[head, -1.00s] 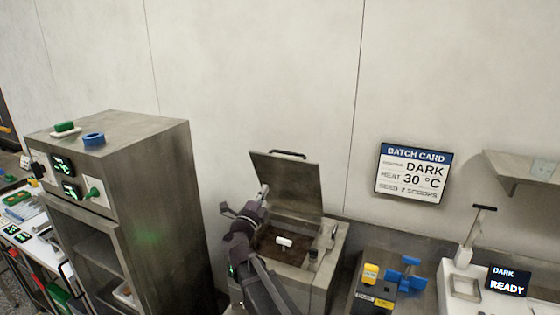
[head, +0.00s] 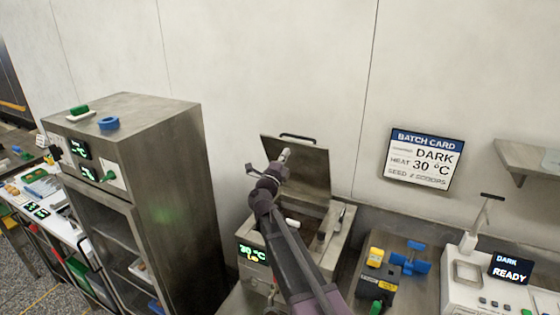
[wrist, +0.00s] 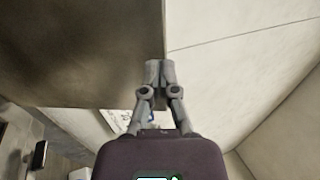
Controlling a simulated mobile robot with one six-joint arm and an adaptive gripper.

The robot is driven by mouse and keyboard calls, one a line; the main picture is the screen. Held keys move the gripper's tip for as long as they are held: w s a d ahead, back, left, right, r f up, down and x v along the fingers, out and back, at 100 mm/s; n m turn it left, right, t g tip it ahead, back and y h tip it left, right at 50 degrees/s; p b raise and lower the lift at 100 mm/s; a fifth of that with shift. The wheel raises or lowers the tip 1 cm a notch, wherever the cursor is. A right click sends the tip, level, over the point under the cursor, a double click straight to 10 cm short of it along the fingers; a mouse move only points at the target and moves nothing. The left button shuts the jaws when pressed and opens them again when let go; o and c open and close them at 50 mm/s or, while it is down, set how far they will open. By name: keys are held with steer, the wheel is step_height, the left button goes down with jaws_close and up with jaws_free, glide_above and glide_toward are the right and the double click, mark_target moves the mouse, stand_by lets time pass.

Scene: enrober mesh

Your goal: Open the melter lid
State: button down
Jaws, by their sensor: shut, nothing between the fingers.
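The melter (head: 342,238) is a steel box below the wall, with a green-lit display on its front. Its lid (head: 312,168) stands raised and upright at the back of the box, with a dark handle on its top edge. My gripper (head: 285,155) is shut and empty in front of the raised lid. In the wrist view my gripper (wrist: 158,66) has its fingertips together by the edge of the brown-grey lid (wrist: 80,50). I cannot tell whether they touch it. My arm hides part of the melter's opening, where a white piece (head: 292,223) shows.
A tall steel cabinet (head: 165,150) stands at the left. At the right are a black unit with yellow and blue parts (head: 378,278), a white machine with a READY display (head: 510,268) and a wall shelf (head: 527,160). A batch card (head: 425,160) hangs on the wall.

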mark_target(292, 143)
steer(key=shift+p+x, duration=0.7)
steer(key=shift+x, duration=1.8)
